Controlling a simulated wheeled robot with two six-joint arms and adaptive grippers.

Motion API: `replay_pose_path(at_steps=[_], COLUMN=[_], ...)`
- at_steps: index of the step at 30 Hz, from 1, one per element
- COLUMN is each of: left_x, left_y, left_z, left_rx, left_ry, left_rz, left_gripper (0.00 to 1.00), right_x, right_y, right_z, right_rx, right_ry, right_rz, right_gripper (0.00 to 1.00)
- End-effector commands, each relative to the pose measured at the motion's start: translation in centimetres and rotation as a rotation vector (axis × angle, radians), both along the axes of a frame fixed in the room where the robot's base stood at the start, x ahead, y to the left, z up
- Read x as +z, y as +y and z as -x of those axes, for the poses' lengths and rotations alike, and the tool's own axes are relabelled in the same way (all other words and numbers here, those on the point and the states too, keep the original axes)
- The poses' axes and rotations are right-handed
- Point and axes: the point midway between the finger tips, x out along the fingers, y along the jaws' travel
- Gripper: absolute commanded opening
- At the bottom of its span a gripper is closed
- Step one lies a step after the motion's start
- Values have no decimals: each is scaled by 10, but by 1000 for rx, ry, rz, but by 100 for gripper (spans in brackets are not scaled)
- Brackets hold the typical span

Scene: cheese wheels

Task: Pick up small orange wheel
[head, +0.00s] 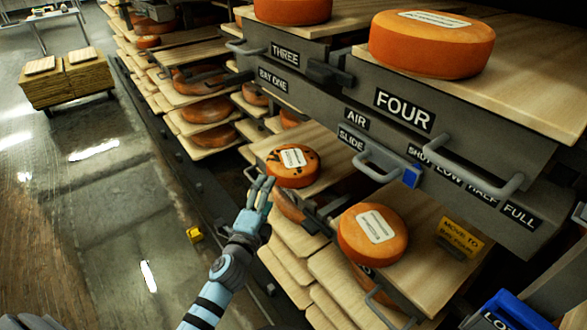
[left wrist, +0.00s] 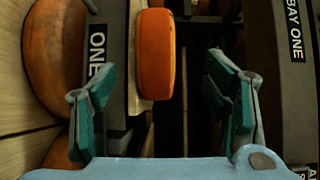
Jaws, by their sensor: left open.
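Two smaller orange wheels with white labels sit on wooden boards in the head view. One, dark-spotted on top (head: 308,178), is just beyond my left gripper (head: 262,190); the other, plain one (head: 362,244) is nearer, at lower right. My left gripper is open and empty, its fingertips close to the spotted wheel's left side with no clear contact. In the left wrist view, an orange wheel (left wrist: 156,55) stands ahead, between the lines of the open teal-padded fingers (left wrist: 160,100), beyond their tips. I cannot tell for sure which wheel this is. My right gripper is out of view.
Larger orange wheels (head: 432,45) sit on the upper boards above grey labelled drawers (head: 330,75) with protruding handles (head: 470,160). Racks of wheels run along the back. A wooden cart (head: 68,85) stands far left. The floor (head: 100,190) left of the arm is mostly clear.

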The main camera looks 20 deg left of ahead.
Motion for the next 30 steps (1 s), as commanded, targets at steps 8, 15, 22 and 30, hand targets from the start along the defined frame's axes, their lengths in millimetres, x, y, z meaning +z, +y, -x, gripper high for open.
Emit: replay_pose_path(at_steps=[8, 15, 22, 30], left_x=[-2, -7, -6, -5], left_y=[5, 11, 12, 11], left_z=[-40, -83, -89, -89], left_rx=[0, 1, 0, -1], left_ry=[2, 0, 1, 0], left_rz=[3, 4, 4, 4], left_gripper=[69, 69, 69, 29], right_x=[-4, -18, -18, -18], right_y=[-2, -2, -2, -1], right_z=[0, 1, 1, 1], right_rx=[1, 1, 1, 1], right_ry=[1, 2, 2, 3], right_rz=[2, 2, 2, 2], right_gripper=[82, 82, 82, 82])
